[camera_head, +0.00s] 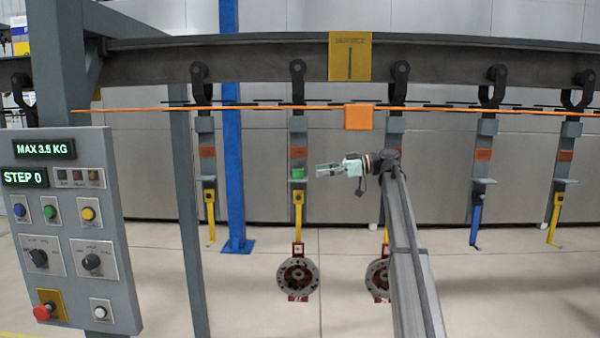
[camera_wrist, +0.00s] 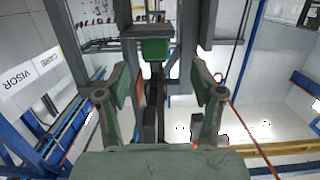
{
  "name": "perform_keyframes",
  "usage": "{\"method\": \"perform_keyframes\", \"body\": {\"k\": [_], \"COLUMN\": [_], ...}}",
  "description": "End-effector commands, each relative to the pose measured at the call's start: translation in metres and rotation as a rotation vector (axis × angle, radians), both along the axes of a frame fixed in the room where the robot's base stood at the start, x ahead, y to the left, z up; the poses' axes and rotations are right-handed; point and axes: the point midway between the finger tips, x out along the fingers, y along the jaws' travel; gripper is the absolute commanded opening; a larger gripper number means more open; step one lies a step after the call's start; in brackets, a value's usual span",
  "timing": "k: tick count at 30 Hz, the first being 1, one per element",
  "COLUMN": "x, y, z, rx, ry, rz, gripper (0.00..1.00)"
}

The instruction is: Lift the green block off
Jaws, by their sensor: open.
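In the wrist view, the green block (camera_wrist: 155,49) shows upper centre, beyond the fingertips, under a grey piece. My gripper (camera_head: 322,170) is just right of the block in the head view. It is open and empty; in the wrist view its fingers (camera_wrist: 160,82) stand apart on either side, with the block beyond the gap. Whether a finger touches the block cannot be told.
Other hangers (camera_head: 482,150) hang along the dark overhead rail (camera_head: 270,62). A round flanged part (camera_head: 298,274) hangs below the block's hanger. An orange line with an orange box (camera_head: 358,117) crosses above my gripper. A control panel (camera_head: 75,230) stands at left.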

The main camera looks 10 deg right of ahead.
Motion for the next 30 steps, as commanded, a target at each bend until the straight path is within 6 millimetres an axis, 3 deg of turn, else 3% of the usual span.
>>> {"method": "perform_keyframes", "body": {"k": [3, 13, 21, 30], "x": [0.003, 0.011, 0.022, 0.025], "y": [0.020, 0.041, 0.074, 0.080], "z": [0.000, -0.003, -0.005, -0.009], "rx": [0.000, 0.000, 0.000, 0.000], "ry": [0.002, 0.001, 0.002, 0.001], "rz": [0.002, 0.000, 0.001, -0.001], "gripper": [0.67, 0.67, 0.67, 0.67]}}
